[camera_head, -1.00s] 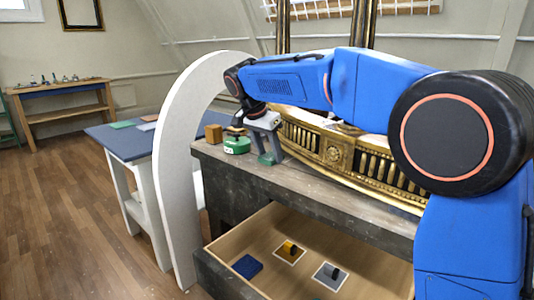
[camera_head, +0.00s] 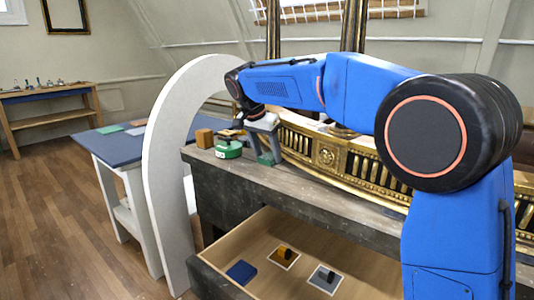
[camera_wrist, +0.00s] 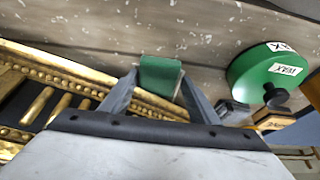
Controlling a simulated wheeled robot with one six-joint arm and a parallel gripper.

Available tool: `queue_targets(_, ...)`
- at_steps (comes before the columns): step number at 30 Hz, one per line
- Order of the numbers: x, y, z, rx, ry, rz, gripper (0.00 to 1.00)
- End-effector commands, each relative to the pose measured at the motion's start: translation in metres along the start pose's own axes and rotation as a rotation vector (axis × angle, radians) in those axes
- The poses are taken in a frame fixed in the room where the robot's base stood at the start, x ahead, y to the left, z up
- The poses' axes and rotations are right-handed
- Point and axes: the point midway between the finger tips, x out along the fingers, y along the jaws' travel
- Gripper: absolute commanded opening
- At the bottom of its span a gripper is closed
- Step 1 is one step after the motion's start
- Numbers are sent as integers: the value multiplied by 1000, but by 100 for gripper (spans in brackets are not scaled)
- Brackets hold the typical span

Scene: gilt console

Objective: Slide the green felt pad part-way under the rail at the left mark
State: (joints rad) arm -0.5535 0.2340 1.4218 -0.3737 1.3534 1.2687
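My gripper (camera_wrist: 158,92) points down over the bench top, beside the gilt rail (camera_wrist: 75,72). Its two grey fingers stand on either side of a small green block, apparently the green felt pad (camera_wrist: 160,75), and look closed on it. In the head view the pad shows as a green patch (camera_head: 265,158) low at the fingers, just in front of the left end of the gilt rail (camera_head: 327,157). It looks outside the rail. I cannot tell whether it touches the bench. I cannot make out a left mark on the rail.
A round green tin labelled WAX (camera_head: 228,150) stands close left of my gripper, with a wooden block (camera_head: 204,138) beyond. A white arch panel (camera_head: 160,190) stands left.

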Motion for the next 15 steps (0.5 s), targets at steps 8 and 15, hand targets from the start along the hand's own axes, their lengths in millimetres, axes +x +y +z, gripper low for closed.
queue_targets(8, -1, 4, -3, 3, 3, 8, 68)
queue_targets(15, -31, 3, -4, 4, 7, 2, 68)
